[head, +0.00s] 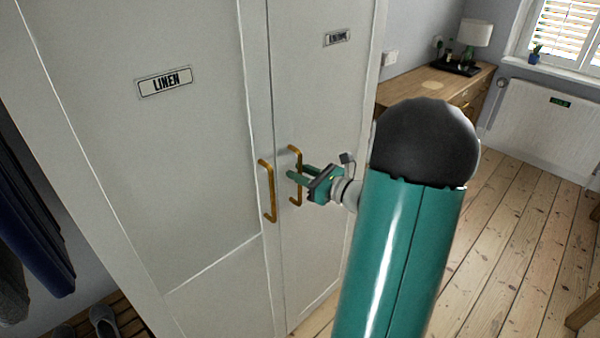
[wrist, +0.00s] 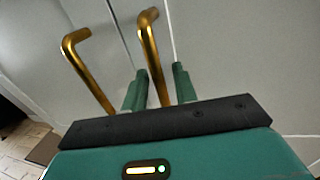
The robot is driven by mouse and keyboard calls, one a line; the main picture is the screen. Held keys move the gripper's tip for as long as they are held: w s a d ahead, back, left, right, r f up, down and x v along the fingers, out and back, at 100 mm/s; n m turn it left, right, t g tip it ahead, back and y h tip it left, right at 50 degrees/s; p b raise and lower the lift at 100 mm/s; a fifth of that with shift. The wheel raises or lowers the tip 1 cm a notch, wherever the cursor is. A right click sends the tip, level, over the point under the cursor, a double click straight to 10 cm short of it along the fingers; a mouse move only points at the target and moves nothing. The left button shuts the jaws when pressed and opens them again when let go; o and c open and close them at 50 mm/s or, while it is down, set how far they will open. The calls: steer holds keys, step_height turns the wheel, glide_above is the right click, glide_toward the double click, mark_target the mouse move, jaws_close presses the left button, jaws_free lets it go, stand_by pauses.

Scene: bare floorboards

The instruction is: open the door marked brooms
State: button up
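A pale cabinet has two closed doors side by side. The left door (head: 130,110) bears a plate reading LINEN (head: 165,82). The right door (head: 325,95) bears a smaller plate (head: 337,37) whose word I cannot read for sure. Each door has a brass bar handle by the middle seam: the left handle (head: 267,190) and the right handle (head: 297,190). My green gripper (head: 297,171) is at the right handle. In the wrist view my open fingers (wrist: 159,70) stand on either side of the right handle (wrist: 149,45); contact is not clear. The left handle (wrist: 88,75) is outside them.
A wooden desk (head: 420,88) with a lamp (head: 473,35) stands beyond the cabinet's right side. A white radiator (head: 540,125) is under the window. Dark clothes (head: 35,210) hang at the left, above shoes (head: 103,322).

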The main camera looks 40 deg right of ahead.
steer(key=shift+w, duration=0.15)
jaws_close()
stand_by(0.4)
